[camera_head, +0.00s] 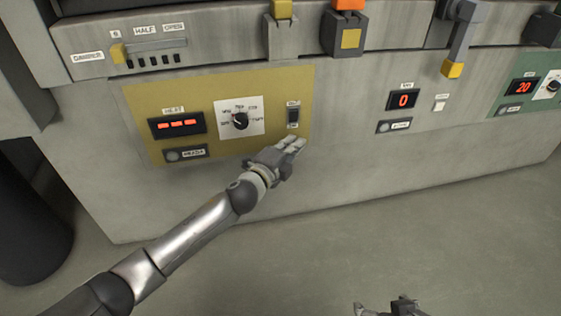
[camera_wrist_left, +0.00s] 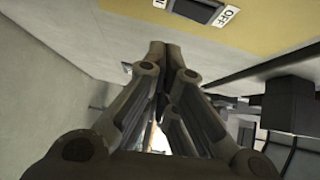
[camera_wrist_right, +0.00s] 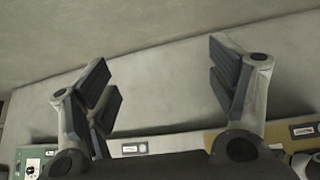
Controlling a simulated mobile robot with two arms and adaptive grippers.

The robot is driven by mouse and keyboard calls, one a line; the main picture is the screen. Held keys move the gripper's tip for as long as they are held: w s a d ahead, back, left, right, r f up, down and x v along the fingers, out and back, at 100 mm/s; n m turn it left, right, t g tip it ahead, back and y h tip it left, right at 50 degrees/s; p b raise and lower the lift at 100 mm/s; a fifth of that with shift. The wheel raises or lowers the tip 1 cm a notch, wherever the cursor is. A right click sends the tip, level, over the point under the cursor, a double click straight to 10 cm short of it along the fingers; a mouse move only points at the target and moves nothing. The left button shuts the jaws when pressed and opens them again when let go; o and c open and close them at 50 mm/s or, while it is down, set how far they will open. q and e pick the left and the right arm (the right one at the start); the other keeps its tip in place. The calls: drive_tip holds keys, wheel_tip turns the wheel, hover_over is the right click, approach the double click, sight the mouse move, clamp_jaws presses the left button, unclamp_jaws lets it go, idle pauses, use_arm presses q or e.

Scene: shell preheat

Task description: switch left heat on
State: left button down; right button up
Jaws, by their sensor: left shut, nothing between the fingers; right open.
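The yellow heat panel (camera_head: 200,145) on the left of the machine front carries a HEAT display (camera_head: 177,125) with red dashes, a dial (camera_head: 240,121) on a white plate and a dark rocker switch (camera_head: 293,115). The switch also shows in the left wrist view (camera_wrist_left: 198,11), with an OFF label at one end. Which way it is tipped I cannot tell. My left gripper (camera_head: 296,145) is shut and empty just below the switch, apart from it. My right gripper (camera_wrist_right: 165,85) is open and empty, low and right of the left one in the head view.
A slider (camera_head: 118,53) marked HALF and OPEN sits above the panel. An orange-topped block (camera_head: 346,30) and a yellow-tipped lever (camera_head: 453,68) stick out along the upper ledge. A display reading 0 (camera_head: 403,100) is to the right. The floor in front is clear.

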use_arm(q)
drive_tip(key=p+v, duration=0.1)
drive_tip(key=v, duration=0.6)
drive_tip(key=shift+s+f, duration=0.15)
drive_tip(key=shift+f, duration=0.2)
use_arm(e)
drive_tip(key=s+d+f+g, duration=0.1)
drive_tip(key=s+g, duration=0.2)
drive_tip(key=s, duration=0.2)
drive_tip(key=shift+s+d+f+h, duration=0.15)
drive_tip(key=shift+s+d+h, duration=0.2)
drive_tip(key=shift+s+h, duration=0.05)
use_arm(q)
drive_tip(key=shift+a, duration=0.1)
